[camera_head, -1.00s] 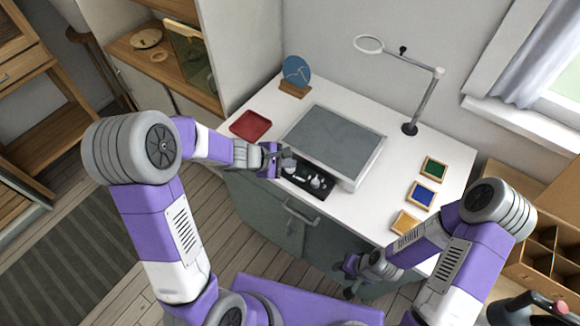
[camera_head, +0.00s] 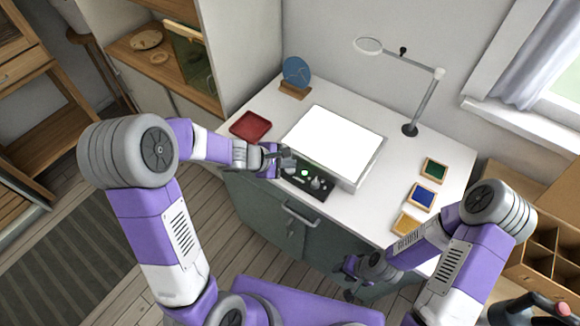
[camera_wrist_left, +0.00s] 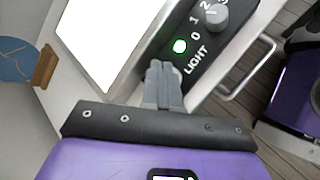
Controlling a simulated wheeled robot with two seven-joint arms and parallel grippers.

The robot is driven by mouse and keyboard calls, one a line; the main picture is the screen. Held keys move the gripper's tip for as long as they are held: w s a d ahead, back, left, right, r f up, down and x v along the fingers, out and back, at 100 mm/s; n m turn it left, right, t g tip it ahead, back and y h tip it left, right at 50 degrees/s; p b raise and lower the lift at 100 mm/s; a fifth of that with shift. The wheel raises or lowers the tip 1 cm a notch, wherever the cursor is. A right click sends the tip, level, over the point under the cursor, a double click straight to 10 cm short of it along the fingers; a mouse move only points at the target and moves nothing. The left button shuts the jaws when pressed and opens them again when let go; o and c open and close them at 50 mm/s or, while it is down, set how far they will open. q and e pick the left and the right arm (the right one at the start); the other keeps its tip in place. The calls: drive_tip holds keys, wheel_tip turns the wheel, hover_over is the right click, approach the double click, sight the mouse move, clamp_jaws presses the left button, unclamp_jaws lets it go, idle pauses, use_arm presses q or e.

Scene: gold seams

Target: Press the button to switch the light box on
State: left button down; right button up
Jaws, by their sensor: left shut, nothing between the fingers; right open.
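The light box (camera_head: 331,143) on the white table has a bright white, glowing top; it also fills the upper left of the left wrist view (camera_wrist_left: 105,35). Its black control panel (camera_head: 308,181) runs along the front side. My right gripper (camera_head: 357,273) is open and empty in front of the table's front edge.
A red tray (camera_head: 250,126) and a blue disc on a wooden stand (camera_head: 296,74) are left of the box. A magnifier lamp (camera_head: 410,129) stands behind right. Green (camera_head: 434,168), blue (camera_head: 422,196) and yellow (camera_head: 408,223) squares lie at the right.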

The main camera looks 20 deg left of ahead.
sight(287, 171)
use_arm(q)
wheel_tip(287, 171, up, 6)
drive_tip(key=p, duration=0.5)
drive_tip(key=shift+r, duration=0.1)
idle(0.4)
